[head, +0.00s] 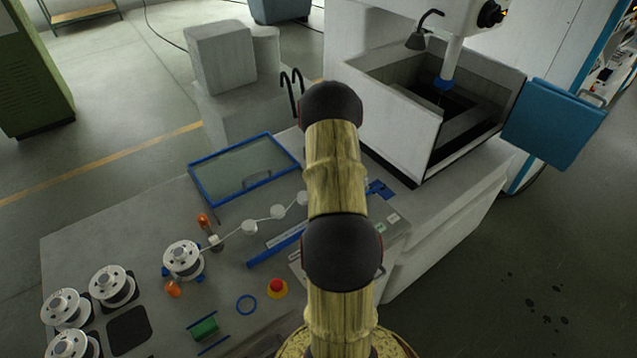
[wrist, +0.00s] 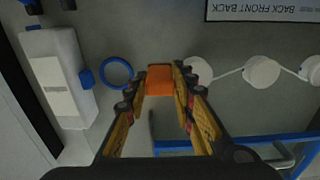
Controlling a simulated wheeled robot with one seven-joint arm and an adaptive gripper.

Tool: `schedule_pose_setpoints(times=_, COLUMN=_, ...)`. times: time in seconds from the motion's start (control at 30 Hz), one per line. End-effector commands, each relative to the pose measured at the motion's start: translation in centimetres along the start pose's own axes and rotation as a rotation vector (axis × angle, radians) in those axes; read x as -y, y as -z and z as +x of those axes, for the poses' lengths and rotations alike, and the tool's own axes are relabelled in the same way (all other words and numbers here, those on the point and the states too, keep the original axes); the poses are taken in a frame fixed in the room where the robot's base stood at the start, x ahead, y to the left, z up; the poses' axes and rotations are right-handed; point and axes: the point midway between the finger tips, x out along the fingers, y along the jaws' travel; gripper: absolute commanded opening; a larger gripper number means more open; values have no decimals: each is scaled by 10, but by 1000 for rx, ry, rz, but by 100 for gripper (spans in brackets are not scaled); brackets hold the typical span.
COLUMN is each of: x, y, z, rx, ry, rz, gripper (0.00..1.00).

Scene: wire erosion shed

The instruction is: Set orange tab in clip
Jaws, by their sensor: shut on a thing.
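My gripper (wrist: 160,90) has its yellow-padded fingers closed on the orange tab (wrist: 160,79), a small block at the fingertips, in the wrist view. A blue ring (wrist: 116,72) lies just left of the tab, apart from it. A small blue piece (wrist: 87,78) sits left of the ring, beside a white box-like part; I cannot tell if it is the clip. In the head view my arm hides the gripper and the tab. A blue fitting (head: 380,188) shows partly right of my arm near the machine.
White rollers (wrist: 262,72) with a wire stand right of the fingers. A blue-framed lid (head: 244,170) lies on the bench, and its frame shows low in the wrist view. A red button (head: 276,287), spools (head: 183,260) and a machine tank (head: 395,125) surround the work area.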

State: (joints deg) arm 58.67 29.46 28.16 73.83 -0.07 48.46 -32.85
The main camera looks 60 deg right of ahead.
Motion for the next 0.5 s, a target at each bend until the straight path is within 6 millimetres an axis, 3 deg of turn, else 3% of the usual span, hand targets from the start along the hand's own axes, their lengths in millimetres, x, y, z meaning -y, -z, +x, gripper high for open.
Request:
schedule_pose_setpoints(times=0.23, x=-2, y=0, z=1, rx=1, ry=0, rz=0, gripper=0)
schedule_pose_setpoints(times=0.5, x=-23, y=4, z=1, rx=1, ry=0, rz=2, gripper=0)
